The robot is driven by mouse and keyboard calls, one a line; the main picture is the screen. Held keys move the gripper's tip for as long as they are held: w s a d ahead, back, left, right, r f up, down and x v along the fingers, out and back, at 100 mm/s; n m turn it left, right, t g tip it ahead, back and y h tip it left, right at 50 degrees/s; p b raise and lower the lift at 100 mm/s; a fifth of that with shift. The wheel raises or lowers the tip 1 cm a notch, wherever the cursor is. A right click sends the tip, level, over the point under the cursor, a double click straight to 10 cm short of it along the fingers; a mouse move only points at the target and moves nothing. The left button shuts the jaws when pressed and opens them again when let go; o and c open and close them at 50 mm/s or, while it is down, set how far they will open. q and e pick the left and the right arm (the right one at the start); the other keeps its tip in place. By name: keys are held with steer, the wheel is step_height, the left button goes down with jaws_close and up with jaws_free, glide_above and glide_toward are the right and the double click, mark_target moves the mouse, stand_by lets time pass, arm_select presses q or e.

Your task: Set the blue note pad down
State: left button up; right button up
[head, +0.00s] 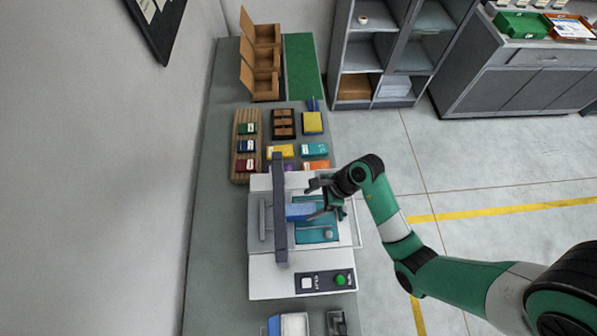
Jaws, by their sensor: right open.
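A blue block that looks like the blue note pad (299,211) lies on the white machine (262,272), beside its dark upright bar and at the edge of a teal plate (318,234). My right gripper (314,200) comes in from the right over the machine. Its jaws are open, with the fingertips close to the pad. I cannot tell whether a finger touches the pad. The bar and the gripper hide part of the pad and of the plate. My left gripper is not in view.
The dark bar (279,190) stands across the machine. A front panel has a green button (340,280). Behind are a wooden rack (239,170) of small boxes, several coloured packs and a yellow pad (312,122). A green mat (304,68) at the back is mostly clear.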

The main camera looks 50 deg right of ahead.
mark_target(300, 209)
steer(key=shift+x, duration=2.55)
steer(key=shift+f, duration=0.25)
jaws_close()
